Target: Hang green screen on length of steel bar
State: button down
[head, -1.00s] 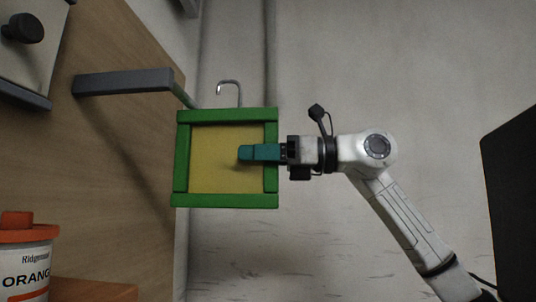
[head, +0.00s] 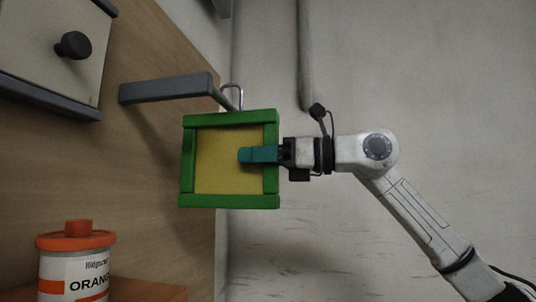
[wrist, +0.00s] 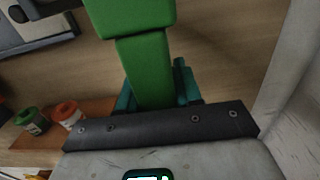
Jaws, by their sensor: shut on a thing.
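The green screen (head: 228,201), a green frame around a yellow mesh, hangs upright in the head view. A thin metal hook (head: 241,97) rises from its top edge. The grey steel bar (head: 165,88) juts from the wooden panel, and its angled end reaches the hook in the picture. I cannot tell whether the hook is around the bar or only in front of or behind it. My gripper (head: 246,155), with teal fingers, is shut on the right side of the frame. In the wrist view the green frame (wrist: 148,70) lies between the fingers.
An orange-lidded container (head: 77,262) stands on a wooden shelf (head: 145,291) at lower left. A dark green container (wrist: 32,121) is beside it in the wrist view. A pale box with a black knob (head: 73,44) is at upper left. Bare wall (head: 430,80) fills the right.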

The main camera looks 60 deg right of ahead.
aim_at(264, 173)
jog(key=shift+f+b, duration=1.35)
jog(key=shift+f, duration=0.15)
jog(key=c, duration=0.7)
grip_release()
